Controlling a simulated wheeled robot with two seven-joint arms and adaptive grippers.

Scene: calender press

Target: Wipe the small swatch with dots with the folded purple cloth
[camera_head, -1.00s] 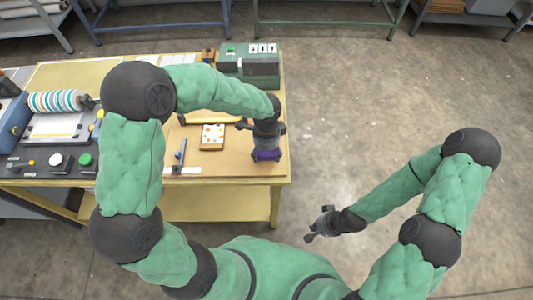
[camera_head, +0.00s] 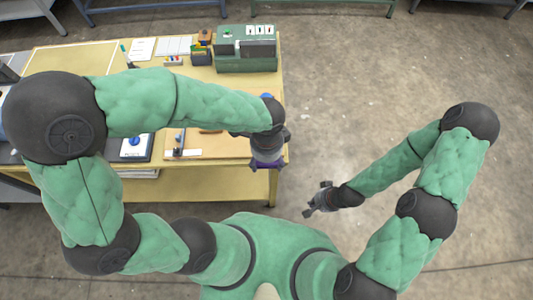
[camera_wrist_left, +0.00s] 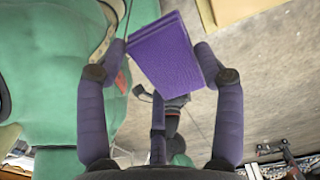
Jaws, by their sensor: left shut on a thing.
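My left gripper (camera_head: 267,150) is shut on the folded purple cloth (camera_head: 268,164) at the table's front right corner. In the left wrist view the cloth (camera_wrist_left: 168,53) is a flat, thick purple pad, tilted between the two fingers. I cannot tell from the views whether it touches the table. The small swatch with dots does not show now; my left arm covers the part of the table where it lay. My right gripper (camera_head: 318,199) hangs over the floor right of the table, empty, with its fingers apart.
The yellow table (camera_head: 226,182) has a green machine (camera_head: 245,50) at its back right. A dark pen holder (camera_head: 201,54) and white sheets (camera_head: 174,46) stand left of it. The floor to the right is clear.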

